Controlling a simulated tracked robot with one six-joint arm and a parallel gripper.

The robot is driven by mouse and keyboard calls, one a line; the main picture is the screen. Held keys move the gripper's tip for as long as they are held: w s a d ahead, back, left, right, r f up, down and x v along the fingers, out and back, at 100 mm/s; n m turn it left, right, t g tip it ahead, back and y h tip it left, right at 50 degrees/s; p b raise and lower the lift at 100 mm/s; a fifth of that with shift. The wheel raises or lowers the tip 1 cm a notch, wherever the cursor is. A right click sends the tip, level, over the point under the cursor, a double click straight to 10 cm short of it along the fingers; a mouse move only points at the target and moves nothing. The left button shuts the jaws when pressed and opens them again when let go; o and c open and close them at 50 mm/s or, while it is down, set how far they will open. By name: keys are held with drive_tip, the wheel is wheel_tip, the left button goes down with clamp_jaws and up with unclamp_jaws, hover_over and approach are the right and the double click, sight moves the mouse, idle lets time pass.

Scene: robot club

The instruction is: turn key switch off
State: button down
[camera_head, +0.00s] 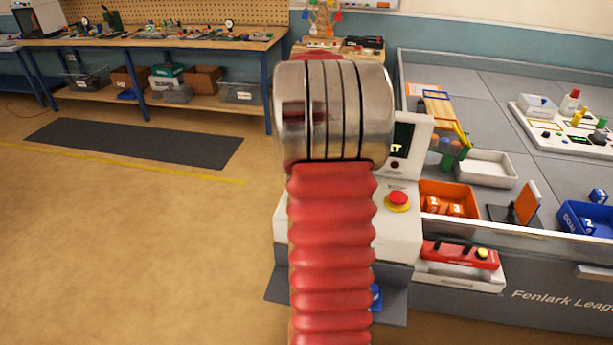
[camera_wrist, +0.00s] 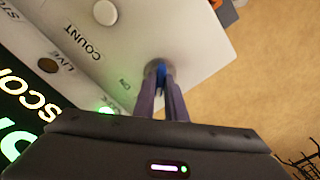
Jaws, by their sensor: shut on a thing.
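The key switch (camera_wrist: 151,72) is a round metal lock on a white panel, in the wrist view. A blue key (camera_wrist: 161,70) stands in it. My gripper (camera_wrist: 161,84) is shut on the key, with its two dark fingers at either side of it. A small "ON" label shows beside the switch, and a green light (camera_wrist: 106,109) glows on the panel, partly behind my gripper's body. The fingers cover part of the key, so its exact angle is hard to tell. In the head view my red and metal arm hides the gripper and key switch.
The white console (camera_head: 396,222) carries a red stop button (camera_head: 398,200) and a dark display (camera_head: 402,138). A walled game field stands right of the console; open floor lies left.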

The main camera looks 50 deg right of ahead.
drive_tip(key=shift+s+f+n, duration=0.15)
drive_tip(key=shift+s+n, duration=0.05)
drive_tip(key=shift+n, duration=0.1)
drive_tip(key=c, duration=1.9)
unclamp_jaws()
drive_tip(key=shift+o, duration=0.5)
drive_tip(key=shift+w, duration=0.1)
drive_tip(key=shift+r, duration=0.2)
wheel_tip(320, 180, up, 14)
drive_tip(key=shift+f, duration=0.25)
